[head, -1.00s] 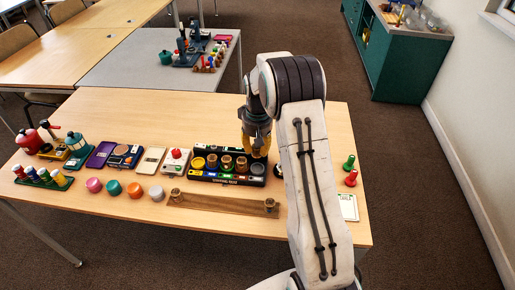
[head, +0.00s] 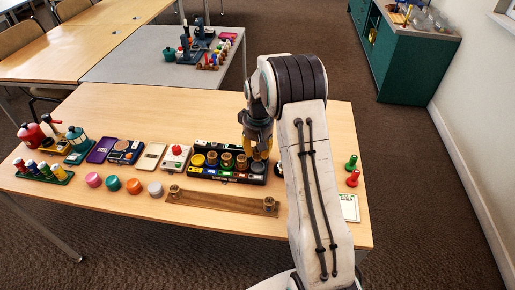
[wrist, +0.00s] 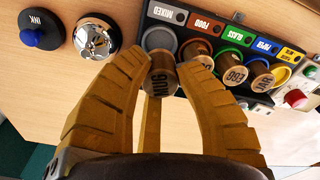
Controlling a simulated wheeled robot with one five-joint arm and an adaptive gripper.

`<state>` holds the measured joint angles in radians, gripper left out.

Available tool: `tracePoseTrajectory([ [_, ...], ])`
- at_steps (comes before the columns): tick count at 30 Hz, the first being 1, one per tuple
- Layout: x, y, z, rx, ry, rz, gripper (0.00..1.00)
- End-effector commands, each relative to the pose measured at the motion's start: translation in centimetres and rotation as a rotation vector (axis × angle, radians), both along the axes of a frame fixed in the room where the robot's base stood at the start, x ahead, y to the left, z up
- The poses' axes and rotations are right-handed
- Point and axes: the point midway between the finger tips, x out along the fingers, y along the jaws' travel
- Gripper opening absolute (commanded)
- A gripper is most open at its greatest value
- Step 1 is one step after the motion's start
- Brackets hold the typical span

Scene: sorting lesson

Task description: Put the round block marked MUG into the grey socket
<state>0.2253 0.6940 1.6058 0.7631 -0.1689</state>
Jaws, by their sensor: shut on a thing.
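My gripper (wrist: 168,66) has yellow fingers closed around the round wooden block marked MUG (wrist: 163,84), whose lettered face shows in the wrist view. In the head view my gripper (head: 257,153) is low over the right end of the black sorting tray (head: 226,177); the held block is hard to make out there. The grey socket (wrist: 158,38), by the MIXED label, is empty in what shows, just beyond the held block. The block overlaps its near edge in the picture; I cannot tell the height between them.
Round blocks sit in the brown, green and blue sockets beside it, close to my right finger. The yellow socket (head: 198,160) is empty. A silver bell (wrist: 95,38) and an INK pad (wrist: 41,30) stand left of the tray in the wrist view. A wooden rail (head: 222,201) lies in front.

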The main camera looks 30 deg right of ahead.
Motion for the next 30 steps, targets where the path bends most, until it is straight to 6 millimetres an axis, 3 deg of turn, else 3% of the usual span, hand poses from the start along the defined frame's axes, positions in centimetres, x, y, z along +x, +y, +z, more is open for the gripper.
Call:
tracePoseTrajectory([
  [12,0.0,0.0,-3.4,0.000,0.001,0.000,0.12],
  [30,0.0,0.0,-3.7,0.000,0.000,0.000,0.12],
])
